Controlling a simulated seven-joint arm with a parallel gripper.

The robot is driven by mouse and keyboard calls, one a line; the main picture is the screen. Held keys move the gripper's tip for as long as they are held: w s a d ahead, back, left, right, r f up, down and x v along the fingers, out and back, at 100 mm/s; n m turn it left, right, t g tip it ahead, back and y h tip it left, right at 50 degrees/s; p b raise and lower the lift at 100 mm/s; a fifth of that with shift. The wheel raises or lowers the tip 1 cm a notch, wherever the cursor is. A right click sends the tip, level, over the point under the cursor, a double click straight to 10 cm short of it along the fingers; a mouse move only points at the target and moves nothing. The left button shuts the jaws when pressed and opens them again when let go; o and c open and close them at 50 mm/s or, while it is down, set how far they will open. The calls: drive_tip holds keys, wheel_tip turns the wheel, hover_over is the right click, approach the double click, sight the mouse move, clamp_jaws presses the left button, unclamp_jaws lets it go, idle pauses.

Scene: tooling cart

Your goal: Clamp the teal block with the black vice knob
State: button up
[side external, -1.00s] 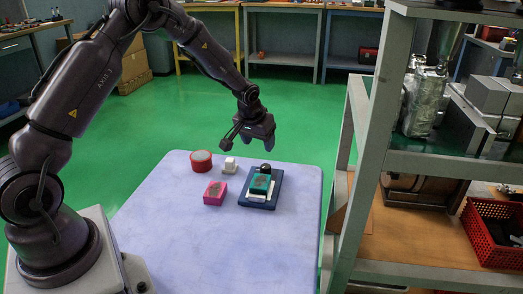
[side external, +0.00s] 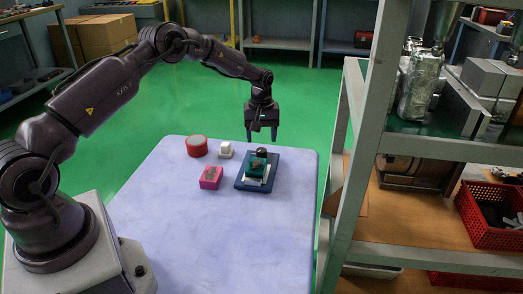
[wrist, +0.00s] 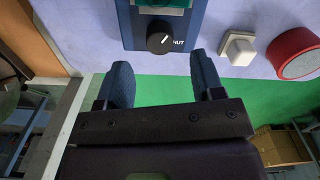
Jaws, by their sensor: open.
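The teal block (side external: 258,165) sits on the vice, a dark blue plate (side external: 290,170) with pale parts around the block. The black vice knob (side external: 262,152) is at the plate's far end. In the wrist view the knob (wrist: 160,37) has a white pointer line slanting up and right; white letters reading "HUT" show at its right, perhaps partly hidden. Only an edge of the teal block (wrist: 165,3) shows there. My gripper (side external: 261,138) is open and empty, fingers down, above and near the knob. In the wrist view its fingertips (wrist: 160,65) are spread short of the knob.
A red round tin (side external: 197,146), a white block (side external: 225,150) and a pink block (side external: 211,178) stand left of the vice on the pale cart top (side external: 210,230). A grey metal shelf (side external: 350,190) rises close on the right. The cart's front is clear.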

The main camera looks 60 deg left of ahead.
sight(261, 150)
drive_tip(key=shift+f, duration=2.75)
drive_tip(key=c, duration=0.9)
